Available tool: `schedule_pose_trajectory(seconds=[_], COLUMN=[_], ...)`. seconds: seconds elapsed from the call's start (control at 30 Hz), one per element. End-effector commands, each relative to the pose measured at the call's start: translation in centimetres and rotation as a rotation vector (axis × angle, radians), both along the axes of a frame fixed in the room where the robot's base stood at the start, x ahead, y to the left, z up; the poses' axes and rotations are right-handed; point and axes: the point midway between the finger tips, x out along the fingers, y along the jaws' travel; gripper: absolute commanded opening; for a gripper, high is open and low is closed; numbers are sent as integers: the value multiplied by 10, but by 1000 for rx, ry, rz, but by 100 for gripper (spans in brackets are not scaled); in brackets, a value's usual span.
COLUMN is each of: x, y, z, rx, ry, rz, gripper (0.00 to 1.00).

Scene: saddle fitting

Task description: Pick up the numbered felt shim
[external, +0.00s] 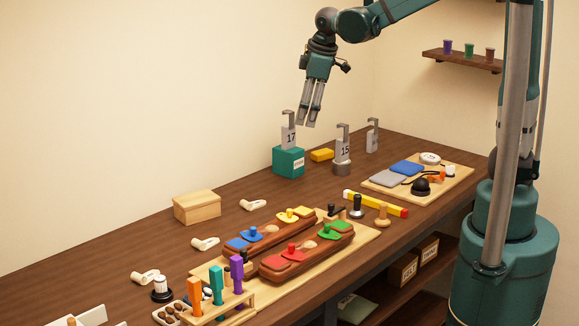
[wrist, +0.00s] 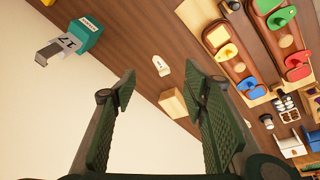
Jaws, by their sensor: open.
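A grey plate marked 17 (external: 290,138), with a hooked top, stands on a teal box (external: 288,164). It also shows in the wrist view (wrist: 67,43), at upper left. A similar plate marked 15 (external: 344,151) stands on a grey round base to its right. A third hooked plate (external: 373,140) is farther back, its number too small to read. I cannot tell from the pictures which piece is felt. My gripper (external: 309,122) is open and empty, pointing down above the table near the plate marked 17. In the wrist view nothing is between its fingers (wrist: 160,75).
A wooden box (external: 197,207) stands at left. Brown forms (external: 285,240) with coloured knobbed pieces fill the middle front. A board (external: 450,185) with grey and blue pads lies at right. The back left table is clear.

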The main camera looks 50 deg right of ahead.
Motion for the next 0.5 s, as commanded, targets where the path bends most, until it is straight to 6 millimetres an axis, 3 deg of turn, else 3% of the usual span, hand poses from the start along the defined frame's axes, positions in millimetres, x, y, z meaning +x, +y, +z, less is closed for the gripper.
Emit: schedule_pose_trajectory(seconds=[0.5], x=[69], y=[33], z=[-67], rx=[-54], ry=[92], rz=[215], gripper=[44])
